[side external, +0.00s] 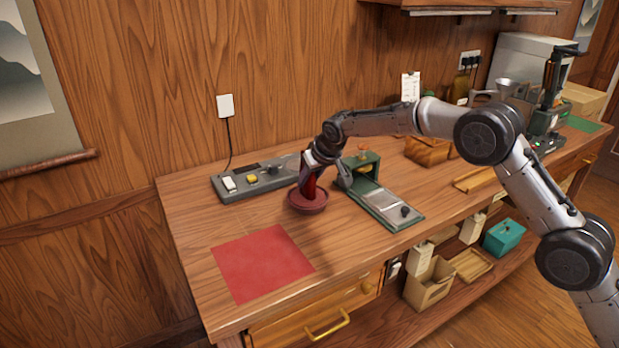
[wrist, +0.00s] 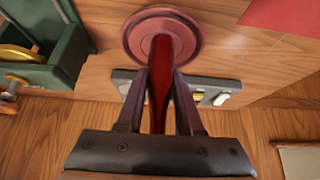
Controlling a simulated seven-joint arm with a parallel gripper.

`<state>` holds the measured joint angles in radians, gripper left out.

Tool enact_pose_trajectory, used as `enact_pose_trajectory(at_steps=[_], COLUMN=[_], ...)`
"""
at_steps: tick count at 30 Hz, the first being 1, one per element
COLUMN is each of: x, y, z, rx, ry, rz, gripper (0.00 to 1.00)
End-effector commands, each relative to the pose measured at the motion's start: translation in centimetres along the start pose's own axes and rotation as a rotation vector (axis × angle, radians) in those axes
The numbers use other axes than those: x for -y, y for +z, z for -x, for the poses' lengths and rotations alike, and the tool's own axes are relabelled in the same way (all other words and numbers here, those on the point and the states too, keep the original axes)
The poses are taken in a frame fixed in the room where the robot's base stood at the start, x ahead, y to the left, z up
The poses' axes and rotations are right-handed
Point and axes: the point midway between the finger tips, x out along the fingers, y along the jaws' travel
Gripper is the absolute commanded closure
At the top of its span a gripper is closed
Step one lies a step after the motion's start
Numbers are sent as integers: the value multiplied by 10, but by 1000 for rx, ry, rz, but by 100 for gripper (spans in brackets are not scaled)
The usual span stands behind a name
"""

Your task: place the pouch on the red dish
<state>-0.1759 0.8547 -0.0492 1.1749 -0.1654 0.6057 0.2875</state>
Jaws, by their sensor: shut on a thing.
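A round dark-red dish (side external: 300,207) stands on the wooden bench near the wall; it also shows at the top of the wrist view (wrist: 134,42). My gripper (side external: 311,179) is directly over the dish, pointing down. It is shut on a red pouch (side external: 309,188), which hangs upright between the fingers. In the wrist view the pouch (wrist: 160,95) shows edge-on between the two fingers (wrist: 160,82), with its far end over the dish's middle. I cannot tell whether the pouch's lower end touches the dish.
A grey switch panel (side external: 240,184) lies behind and left of the dish. A green device (side external: 385,206) with a metal plate stands close on the right. A flat red mat (side external: 262,264) lies at the front left. Bare bench surrounds the mat.

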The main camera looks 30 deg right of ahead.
Motion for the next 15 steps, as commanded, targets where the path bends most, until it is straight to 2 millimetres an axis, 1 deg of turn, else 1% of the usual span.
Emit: enact_pose_trajectory(at_steps=[9,10,14,15], x=[0,0,0,0], y=[1,1,1,1], z=[-2,-2,-2,-2], rx=[-1,-2,-1,-1], ry=[0,0,0,0], rz=[0,0,0,0], gripper=[100,59,36,34])
